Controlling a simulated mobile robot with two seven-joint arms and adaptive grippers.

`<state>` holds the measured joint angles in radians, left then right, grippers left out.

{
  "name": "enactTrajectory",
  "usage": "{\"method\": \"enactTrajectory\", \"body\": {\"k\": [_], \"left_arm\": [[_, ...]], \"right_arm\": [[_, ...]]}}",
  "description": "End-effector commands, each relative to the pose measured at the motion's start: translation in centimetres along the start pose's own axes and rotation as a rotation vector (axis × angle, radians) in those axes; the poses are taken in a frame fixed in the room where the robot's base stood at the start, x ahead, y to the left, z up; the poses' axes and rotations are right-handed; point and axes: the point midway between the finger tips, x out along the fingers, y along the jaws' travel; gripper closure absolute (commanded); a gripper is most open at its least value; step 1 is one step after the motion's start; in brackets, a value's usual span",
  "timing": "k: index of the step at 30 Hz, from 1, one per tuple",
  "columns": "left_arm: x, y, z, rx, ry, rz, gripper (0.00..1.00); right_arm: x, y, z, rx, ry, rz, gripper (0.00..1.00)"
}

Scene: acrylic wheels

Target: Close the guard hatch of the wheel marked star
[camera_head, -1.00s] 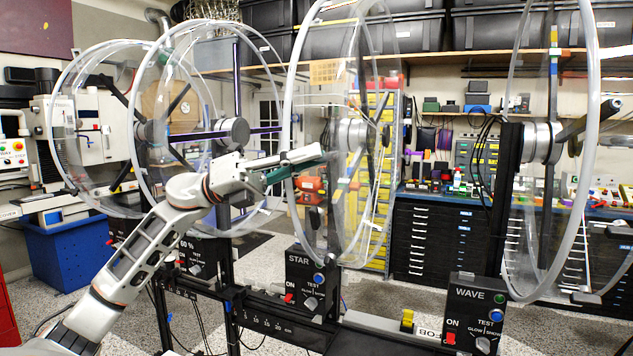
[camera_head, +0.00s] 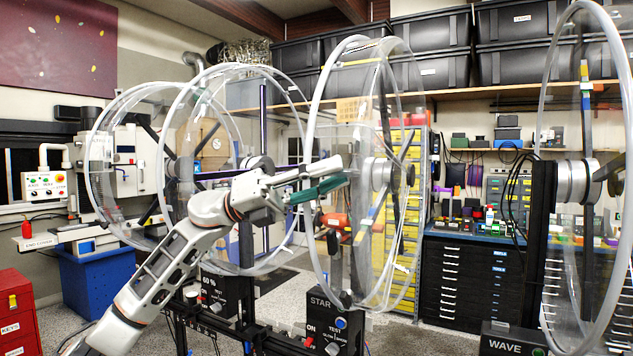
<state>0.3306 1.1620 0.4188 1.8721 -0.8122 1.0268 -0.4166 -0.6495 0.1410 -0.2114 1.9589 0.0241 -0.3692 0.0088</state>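The star wheel (camera_head: 316,110) is a large clear acrylic disc housing with a pale rim, standing upright above a black control box marked STAR (camera_head: 333,318). A metal hub (camera_head: 378,175) sits at its middle. I cannot clearly make out the guard hatch against the clear acrylic. My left gripper (camera_head: 338,174) reaches in from the left, its white and green fingers overlapping the star wheel's near rim in the picture. No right gripper shows.
Other clear wheels stand to the left (camera_head: 165,150) and at the right (camera_head: 541,150), the right one above a box marked WAVE (camera_head: 505,344). A black drawer cabinet (camera_head: 475,290) stands behind. A red cabinet (camera_head: 16,310) is at the lower left.

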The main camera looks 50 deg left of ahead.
Motion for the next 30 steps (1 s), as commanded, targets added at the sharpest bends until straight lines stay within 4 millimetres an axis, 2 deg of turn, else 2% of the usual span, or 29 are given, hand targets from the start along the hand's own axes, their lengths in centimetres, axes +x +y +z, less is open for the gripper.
{"method": "enactTrajectory", "body": {"k": [5,12,18,24,30], "left_arm": [[-1.8,0.1,0.0,-0.005,-0.002,-0.001,0.73],[-6.7,0.3,0.0,-0.005,-0.004,0.002,0.73],[-10.1,0.4,0.1,-0.003,-0.003,0.002,0.73],[-11.7,0.3,0.0,-0.002,-0.001,0.0,0.73],[-11.9,0.3,0.0,-0.001,-0.001,0.0,0.73]], "right_arm": [[0.0,0.0,-0.2,0.001,0.003,0.0,0.6],[0.0,0.0,-0.2,0.002,0.005,0.0,0.6],[0.0,0.0,-0.3,0.002,0.005,0.0,0.6],[0.0,0.0,-0.3,0.002,0.005,0.0,0.6],[0.0,-0.1,-0.3,0.002,0.006,0.0,0.6]]}}
